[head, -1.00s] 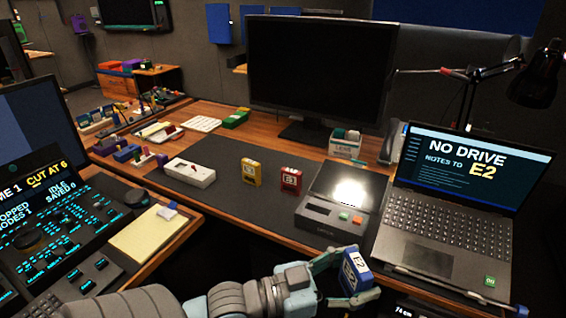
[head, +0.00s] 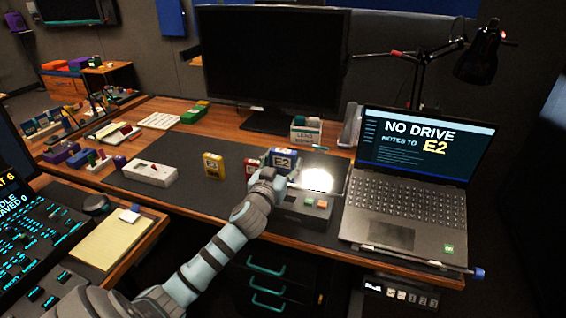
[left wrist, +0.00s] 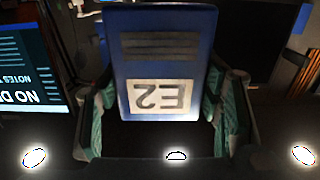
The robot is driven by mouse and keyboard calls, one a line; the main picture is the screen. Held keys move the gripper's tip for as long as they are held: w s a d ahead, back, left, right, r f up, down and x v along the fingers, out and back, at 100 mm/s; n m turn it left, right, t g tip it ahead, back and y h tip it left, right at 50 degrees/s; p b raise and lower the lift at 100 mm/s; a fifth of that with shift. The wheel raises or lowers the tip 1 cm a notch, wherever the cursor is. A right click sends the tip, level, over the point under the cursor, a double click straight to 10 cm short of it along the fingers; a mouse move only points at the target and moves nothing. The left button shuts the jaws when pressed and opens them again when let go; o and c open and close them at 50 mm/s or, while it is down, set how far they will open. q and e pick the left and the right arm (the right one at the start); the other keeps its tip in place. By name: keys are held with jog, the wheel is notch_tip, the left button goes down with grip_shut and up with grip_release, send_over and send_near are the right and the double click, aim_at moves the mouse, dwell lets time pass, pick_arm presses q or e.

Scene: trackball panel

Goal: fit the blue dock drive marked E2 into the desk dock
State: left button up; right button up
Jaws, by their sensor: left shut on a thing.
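The blue drive marked E2 (head: 283,160) is in my left gripper (head: 272,176), above the back left part of the desk dock. In the left wrist view the drive (left wrist: 165,50) stands between both fingers of the gripper (left wrist: 163,115), its label upside down. The desk dock (head: 290,205) is a dark grey box with a green and an orange button on its front, on the dark mat. My arm and the drive cover part of it, and a bright glare lies on its top. I cannot tell whether the drive touches the dock. My right gripper is not in view.
A yellow drive (head: 214,166) and a red drive (head: 252,168), partly hidden by my gripper, stand left of the dock. An open laptop (head: 405,200) reading "NO DRIVE" is close on the right. A white device (head: 150,172) lies left; a monitor (head: 270,65) stands behind.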

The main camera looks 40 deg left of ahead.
pick_arm(q)
notch_tip(320, 180, down, 6)
jog(key=b, duration=0.5)
jog(key=shift+s+r, duration=0.1)
jog(key=shift+r, duration=0.1)
jog(key=shift+f, duration=0.1)
jog(key=shift+d, duration=0.1)
dwell(0.6)
